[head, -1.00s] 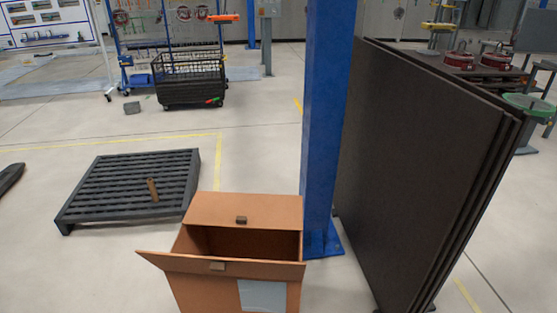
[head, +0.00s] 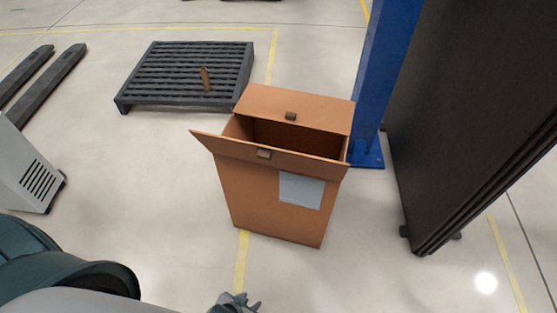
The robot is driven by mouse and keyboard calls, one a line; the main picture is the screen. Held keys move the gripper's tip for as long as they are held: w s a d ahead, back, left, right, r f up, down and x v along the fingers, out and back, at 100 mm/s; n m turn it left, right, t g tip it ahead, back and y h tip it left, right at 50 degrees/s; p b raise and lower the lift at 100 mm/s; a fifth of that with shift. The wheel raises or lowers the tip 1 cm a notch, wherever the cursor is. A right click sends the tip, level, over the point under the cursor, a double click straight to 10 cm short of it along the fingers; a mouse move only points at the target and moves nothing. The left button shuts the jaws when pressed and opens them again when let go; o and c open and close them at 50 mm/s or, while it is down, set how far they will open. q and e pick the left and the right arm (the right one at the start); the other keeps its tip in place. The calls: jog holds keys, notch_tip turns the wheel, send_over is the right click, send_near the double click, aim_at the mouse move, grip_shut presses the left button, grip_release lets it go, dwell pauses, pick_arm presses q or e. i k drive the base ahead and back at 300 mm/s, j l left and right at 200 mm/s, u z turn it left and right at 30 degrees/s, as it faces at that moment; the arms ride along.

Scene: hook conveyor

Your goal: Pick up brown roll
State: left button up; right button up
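The brown roll (head: 206,79) is a small, thin cylinder standing nearly upright, slightly tilted, on the dark slatted pallet (head: 190,93) in the upper left middle of the head view. My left gripper (head: 235,302) shows only as a small dark piece at the bottom edge, cut off by the frame. It is far from the roll, on the near side of the cardboard box, and I cannot tell whether it is open or shut. My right gripper is not in view.
An open cardboard box (head: 267,193) stands between my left gripper and the pallet. A blue post (head: 385,70) and dark panels (head: 465,110) stand at right. Pallet-truck forks (head: 48,86) and a grey vented unit (head: 30,175) are at left. The floor left of the box is clear.

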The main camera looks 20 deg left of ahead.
aim_at(203, 70)
jog(key=j+z, duration=0.35)
jog(key=j, duration=2.85)
jog(key=i+j+z, duration=0.1)
jog(key=j, duration=0.3)
jog(key=i+j, duration=0.2)
jog(key=j, duration=0.25)
jog(key=i+j+z, duration=0.15)
jog(key=j, duration=0.25)
jog(key=i+j, duration=0.1)
jog(key=j, duration=0.35)
jog(key=i+j, duration=0.2)
jog(key=i+j+z, duration=0.1)
jog(key=i+j, duration=0.15)
jog(key=j, duration=0.2)
jog(key=i+j, duration=0.2)
jog(key=i+j+z, duration=0.1)
jog(key=j, duration=0.35)
jog(key=i+j, duration=0.3)
jog(key=i+j+z, duration=0.1)
jog(key=j, duration=0.3)
jog(key=i+j, duration=0.25)
jog(key=j+z, duration=0.05)
jog(key=j, duration=0.05)
